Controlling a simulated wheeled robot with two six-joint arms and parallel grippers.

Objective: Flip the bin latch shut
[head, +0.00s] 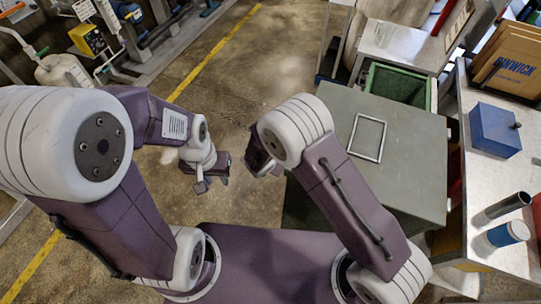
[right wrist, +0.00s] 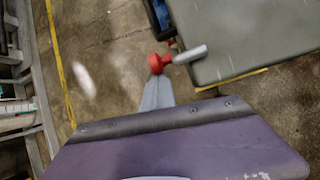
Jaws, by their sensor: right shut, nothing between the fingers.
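The grey bin (head: 405,140) stands right of centre in the head view, with a rectangular handle outline on its flat lid. The right wrist view shows its grey top (right wrist: 250,30) at the upper right. By the bin's edge there is the latch, a red knob (right wrist: 158,63) with a pale metal bar (right wrist: 190,54). In the head view the latch is hidden. My right gripper (right wrist: 155,85) is shut and empty, its fingertips just below the red knob; contact cannot be told. My left gripper (head: 213,184) hangs over the floor left of the bin, fingers apart and empty.
An open green container (head: 398,84) stands behind the bin. A metal table (head: 480,210) at the right holds a blue box (head: 495,130), a blue-and-white can (head: 508,233) and cardboard (head: 510,60). Free floor with a yellow line lies left of the bin.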

